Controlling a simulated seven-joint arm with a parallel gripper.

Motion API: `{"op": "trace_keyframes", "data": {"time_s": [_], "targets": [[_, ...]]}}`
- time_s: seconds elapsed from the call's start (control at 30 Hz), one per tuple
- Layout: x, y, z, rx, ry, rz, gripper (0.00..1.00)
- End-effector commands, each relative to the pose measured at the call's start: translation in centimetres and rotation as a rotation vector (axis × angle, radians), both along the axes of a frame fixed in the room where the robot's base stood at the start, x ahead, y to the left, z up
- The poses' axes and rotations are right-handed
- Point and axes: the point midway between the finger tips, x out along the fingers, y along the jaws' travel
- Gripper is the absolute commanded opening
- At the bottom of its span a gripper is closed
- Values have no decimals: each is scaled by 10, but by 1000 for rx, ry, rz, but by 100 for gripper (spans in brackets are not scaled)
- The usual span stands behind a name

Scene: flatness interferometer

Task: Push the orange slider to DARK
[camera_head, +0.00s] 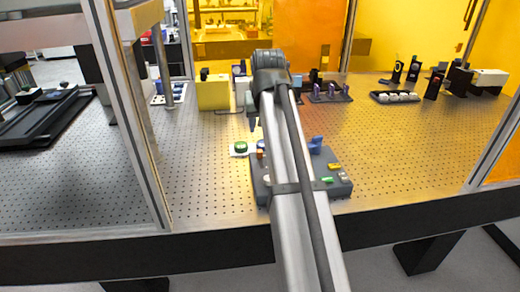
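A dark grey control box (262,189) sits on the perforated table near its front edge, partly hidden behind my arm. A small orange piece (260,153), which looks like the orange slider, shows at the box's back left, just left of my arm. Its setting and any DARK label are too small to read. My gripper (252,123) points down behind and above the box, mostly hidden by my arm. It appears apart from the orange piece. I cannot tell whether its fingers are open or shut.
A green round knob (240,146) on a white base is left of the orange piece. A blue part (316,143), a yellow button (334,166) and a green button (327,180) are right of my arm. Metal frame posts (127,110) stand left.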

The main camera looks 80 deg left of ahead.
Motion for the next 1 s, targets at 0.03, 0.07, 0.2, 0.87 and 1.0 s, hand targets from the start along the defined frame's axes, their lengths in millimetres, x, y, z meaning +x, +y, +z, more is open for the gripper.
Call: {"op": "trace_keyframes", "data": {"time_s": [0.03,0.07,0.2,0.87,1.0], "targets": [[0,2,-4,-1,0,0,47],[0,3,-7,-1,0,0,47],[1,10,-25,-1,-1,-1,47],[1,48,-116,2,-1,-3,47],[1,51,-123,2,-1,-3,47]]}}
